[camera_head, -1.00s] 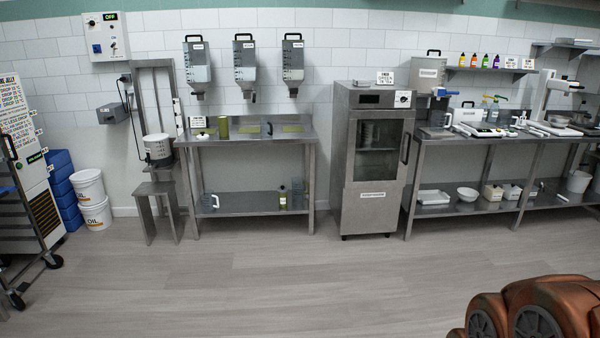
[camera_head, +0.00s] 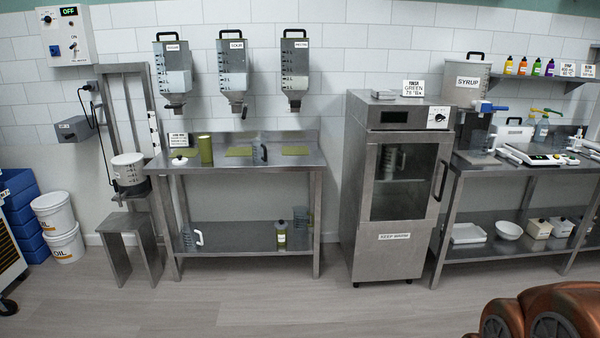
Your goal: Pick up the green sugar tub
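My gripper is not in view; only a copper-coloured part of my own body shows at the lower right.
Three hoppers (camera_head: 232,75) hang above the table. A small steel stand (camera_head: 130,225) and a column with a white bucket (camera_head: 128,170) are at its left. A warming cabinet (camera_head: 390,215) stands right of it. The floor (camera_head: 250,312) in front is clear.

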